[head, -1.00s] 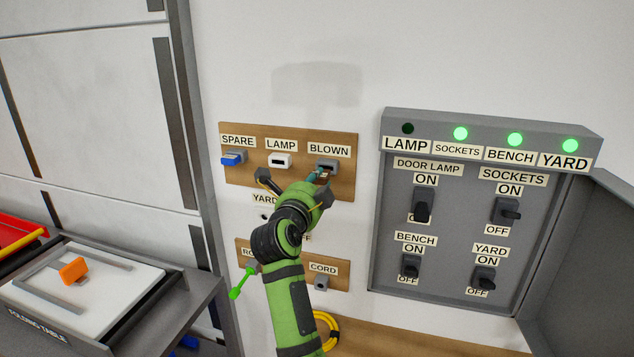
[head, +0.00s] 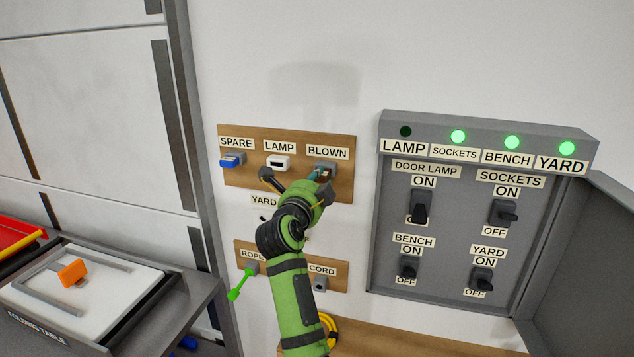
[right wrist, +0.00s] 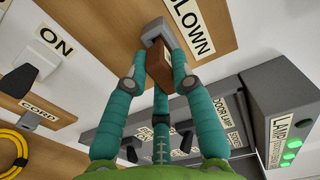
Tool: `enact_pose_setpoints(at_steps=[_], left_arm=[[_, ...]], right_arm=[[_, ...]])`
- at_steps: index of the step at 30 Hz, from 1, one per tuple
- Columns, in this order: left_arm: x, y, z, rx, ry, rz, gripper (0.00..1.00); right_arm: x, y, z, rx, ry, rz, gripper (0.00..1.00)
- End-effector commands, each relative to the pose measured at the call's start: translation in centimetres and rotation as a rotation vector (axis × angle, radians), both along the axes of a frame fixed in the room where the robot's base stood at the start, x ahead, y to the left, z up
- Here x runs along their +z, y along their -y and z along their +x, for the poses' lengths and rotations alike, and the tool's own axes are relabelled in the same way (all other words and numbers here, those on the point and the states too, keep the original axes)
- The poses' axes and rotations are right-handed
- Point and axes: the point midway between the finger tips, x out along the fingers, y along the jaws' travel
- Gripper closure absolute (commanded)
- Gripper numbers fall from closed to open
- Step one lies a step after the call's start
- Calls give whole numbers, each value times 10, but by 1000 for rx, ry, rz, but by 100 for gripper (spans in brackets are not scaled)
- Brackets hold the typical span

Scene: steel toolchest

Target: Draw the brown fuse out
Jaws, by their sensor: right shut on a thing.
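The brown fuse (right wrist: 159,72) shows between my teal fingers in the right wrist view. Its far end meets the grey holder (right wrist: 166,30) labelled BLOWN; I cannot tell how deep it sits. My right gripper (right wrist: 158,80) is shut on the fuse. In the head view the right gripper (head: 319,174) is at the BLOWN holder (head: 327,166), and its fingers hide most of the fuse. The white LAMP holder (head: 278,162) has an empty dark slot. A blue fuse (head: 231,160) sits in the SPARE holder. My left gripper is not in view.
A grey switch panel (head: 450,235) with lamps along its top stands right of the fuse board (head: 240,182). The lamp over LAMP is dark, the others green. Below are the ROPE and CORD hooks and a yellow coil (head: 328,328). A folding table (head: 90,300) is at lower left.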

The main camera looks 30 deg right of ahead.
Motion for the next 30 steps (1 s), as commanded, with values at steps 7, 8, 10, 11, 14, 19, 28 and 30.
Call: enact_pose_setpoints(at_steps=[7,8,10,11,14,19,28,30], left_arm=[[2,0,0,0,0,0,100],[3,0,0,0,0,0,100],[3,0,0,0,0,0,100],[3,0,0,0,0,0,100],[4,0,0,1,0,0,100],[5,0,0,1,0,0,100],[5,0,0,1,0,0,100],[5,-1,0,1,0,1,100]], right_arm=[[0,5,4,-1,-2,-1,100],[1,6,5,-1,-2,-1,100],[0,7,6,-1,-2,-1,100],[0,7,6,0,-2,-1,100],[0,9,8,0,-2,-1,100],[0,12,10,0,0,0,71],[0,12,10,0,-1,-1,48],[0,11,10,0,-1,0,48]])
